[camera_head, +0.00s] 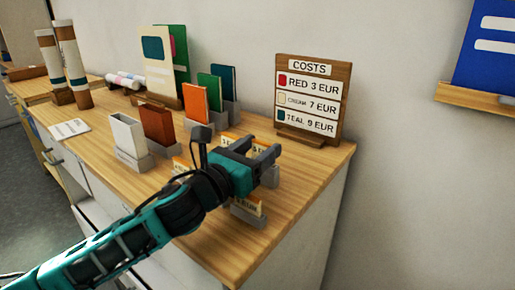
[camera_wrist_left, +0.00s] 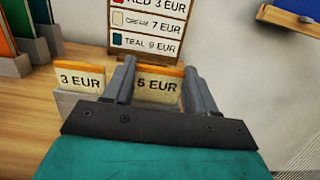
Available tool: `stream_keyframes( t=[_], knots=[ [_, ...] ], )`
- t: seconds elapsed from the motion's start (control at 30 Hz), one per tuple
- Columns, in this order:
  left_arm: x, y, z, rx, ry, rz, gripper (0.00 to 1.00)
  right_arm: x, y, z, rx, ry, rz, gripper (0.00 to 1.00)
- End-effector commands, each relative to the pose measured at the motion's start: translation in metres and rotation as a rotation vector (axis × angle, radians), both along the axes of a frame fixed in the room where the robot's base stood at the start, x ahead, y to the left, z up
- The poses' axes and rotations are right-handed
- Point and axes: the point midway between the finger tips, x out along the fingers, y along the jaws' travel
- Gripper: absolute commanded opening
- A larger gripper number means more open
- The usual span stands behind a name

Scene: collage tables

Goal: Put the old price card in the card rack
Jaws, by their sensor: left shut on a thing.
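A price card reading 5 EUR (camera_wrist_left: 157,88), cream with an orange top edge, stands between the fingers of my left gripper (camera_wrist_left: 158,77) in the left wrist view. The gripper is shut on this card. In the head view my left gripper (camera_head: 262,150) is over the right part of the table and hides the card. A 3 EUR card (camera_wrist_left: 82,79) stands in a grey holder to the left of it. More cards in grey holders, one at the front (camera_head: 248,206), are partly hidden by my arm. I cannot tell which object is the card rack. My right gripper is out of view.
A wooden COSTS board (camera_head: 312,98) listing red 3, cream 7 and teal 9 EUR stands behind the gripper. Coloured folders, one orange (camera_head: 194,102), stand in grey holders to the left. The table's right end (camera_head: 318,178) is bare.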

Motion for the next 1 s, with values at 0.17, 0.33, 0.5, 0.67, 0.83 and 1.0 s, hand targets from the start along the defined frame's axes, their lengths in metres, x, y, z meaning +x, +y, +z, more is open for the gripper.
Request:
stream_keyframes(
  t=[0.17, 0.33, 0.5, 0.67, 0.83, 1.0],
  knots=[
    [0.0000, 0.0000, -0.0017, 0.001, 0.004, 0.001, 0.68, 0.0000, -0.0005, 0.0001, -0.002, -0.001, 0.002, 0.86],
    [0.0000, 0.0000, -0.0021, 0.002, 0.005, 0.001, 0.85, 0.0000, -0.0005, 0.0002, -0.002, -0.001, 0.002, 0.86],
    [0.0000, 0.0000, -0.0024, 0.003, 0.005, 0.001, 0.87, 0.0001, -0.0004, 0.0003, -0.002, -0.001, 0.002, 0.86],
    [0.0000, 0.0001, -0.0027, 0.003, 0.005, 0.001, 1.00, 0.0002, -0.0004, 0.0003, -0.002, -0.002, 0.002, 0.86],
    [0.0000, 0.0001, -0.0029, 0.002, 0.007, 0.001, 1.00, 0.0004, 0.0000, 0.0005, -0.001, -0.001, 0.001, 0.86],
    [0.0000, 0.0001, 0.0004, 0.003, 0.006, 0.001, 1.00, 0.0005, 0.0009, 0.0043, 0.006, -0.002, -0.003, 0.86]
  ],
)
